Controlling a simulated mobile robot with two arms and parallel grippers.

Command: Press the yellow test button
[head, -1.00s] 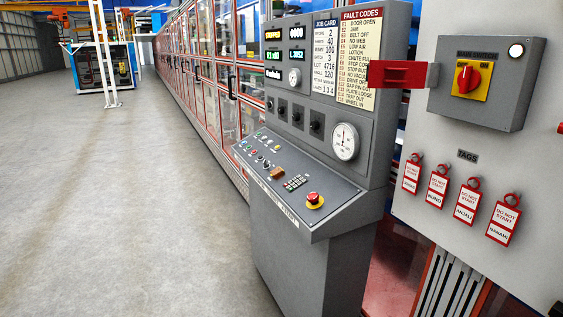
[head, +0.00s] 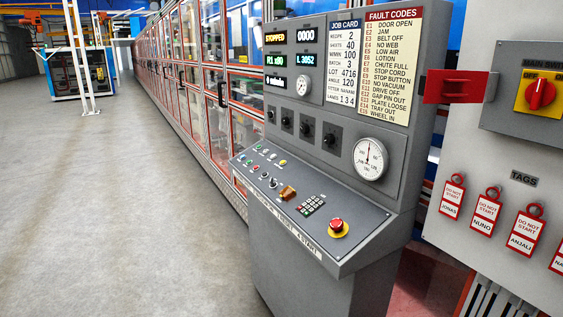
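A grey sloped control console (head: 300,232) stands in the middle of the head view. A small yellow button (head: 283,163) sits at the right end of the upper button row on its sloped panel; its label is too small to read. A green button (head: 249,162) and several other small buttons and switches lie to its left and below. A red mushroom button on a yellow base (head: 338,228) is at the panel's right end, beside a small keypad (head: 313,206). Neither of my grippers is in view, and nothing covers the yellow button.
The console's upright has a STOPPED display (head: 276,37), black knobs and a round gauge (head: 370,158). A red bracket (head: 455,87) juts out at right, near the main switch (head: 540,95) and red tags (head: 487,213). Glazed machine guards run behind; the floor (head: 120,220) at left is clear.

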